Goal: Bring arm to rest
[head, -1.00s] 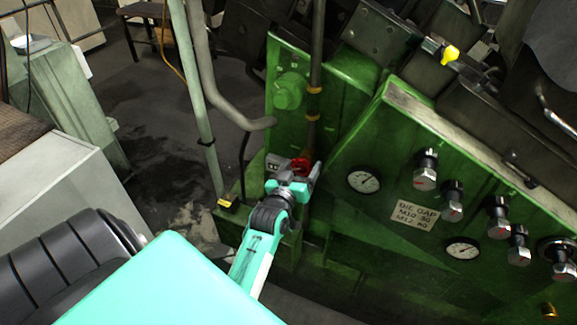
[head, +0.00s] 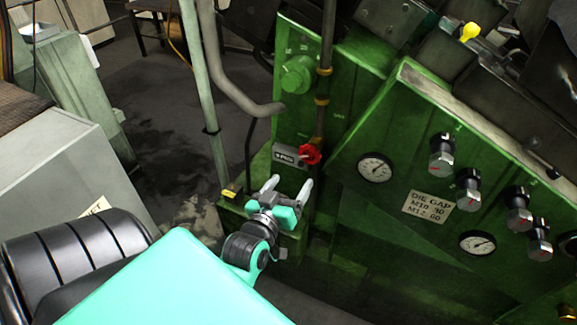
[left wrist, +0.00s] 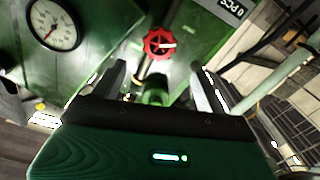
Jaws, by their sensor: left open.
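My left gripper (head: 290,187) is open and empty in the head view, in front of the green machine (head: 340,215). It sits below a red handwheel valve (head: 310,154) and apart from it. In the left wrist view, the red handwheel (left wrist: 160,43) shows beyond and between the two open fingers (left wrist: 157,80). My left arm comes in from the lower left. My right gripper is not in view.
A grey-green post (head: 203,95) and curved pipe (head: 236,92) stand left of the valve. Dark floor (head: 160,110) lies open further left.

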